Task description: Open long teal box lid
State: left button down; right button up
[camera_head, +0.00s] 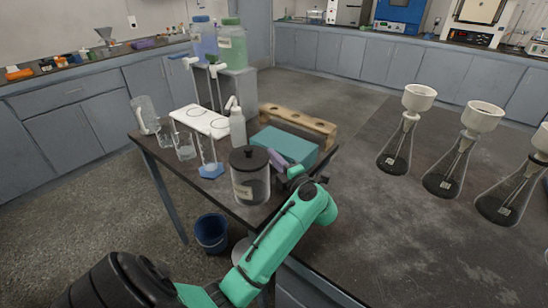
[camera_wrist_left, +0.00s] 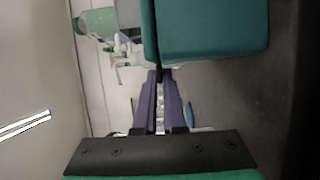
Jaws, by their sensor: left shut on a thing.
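The long teal box (camera_head: 287,144) lies on the dark bench, and its lid looks down in the head view. In the left wrist view the teal box (camera_wrist_left: 208,30) fills the upper middle, with a narrow darker strip along its left side. My left gripper (camera_head: 274,157) is at the box's near edge. Its purple fingers (camera_wrist_left: 159,76) are close together with their tips at the box's lower left corner in the wrist view, shut on the lid's edge. The exact contact is small and partly hidden. My right gripper is not in view.
A lidded glass jar (camera_head: 250,180) stands just left of my gripper. Flasks with white funnels (camera_head: 462,150) stand on the right bench. A blue bin (camera_head: 211,232) is on the floor.

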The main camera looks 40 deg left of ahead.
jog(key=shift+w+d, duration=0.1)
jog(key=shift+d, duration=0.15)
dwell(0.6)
pick_arm(q)
jog(key=shift+r, duration=0.1)
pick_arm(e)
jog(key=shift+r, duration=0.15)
